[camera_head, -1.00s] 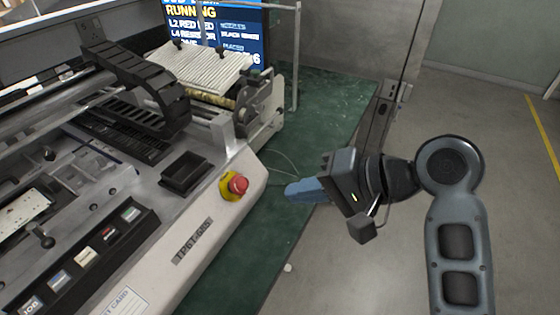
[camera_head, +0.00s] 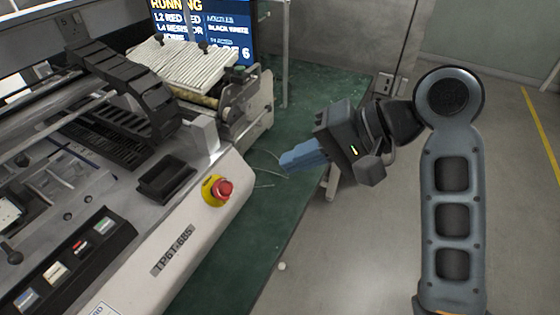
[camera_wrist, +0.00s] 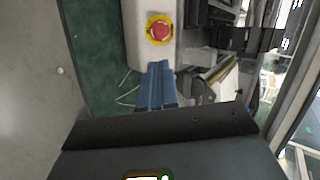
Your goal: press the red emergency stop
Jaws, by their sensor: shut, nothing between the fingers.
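The red emergency stop (camera_head: 221,189) is a round red button on a yellow base, on the sloped front corner of the white machine (camera_head: 190,240). It also shows near the top middle of the wrist view (camera_wrist: 160,30). My gripper (camera_head: 284,164) has blue fingers, closed together and empty. In the head view it is to the right of the button and apart from it, above the green bench. In the wrist view the fingertips (camera_wrist: 158,66) point toward the button, with a gap in the picture between them.
A black tray (camera_head: 167,179) is set into the machine left of the button. A row of labelled buttons (camera_head: 80,247) is at lower left. A screen (camera_head: 215,25) stands behind. The green bench (camera_head: 325,103) is mostly clear, with a thin wire on it.

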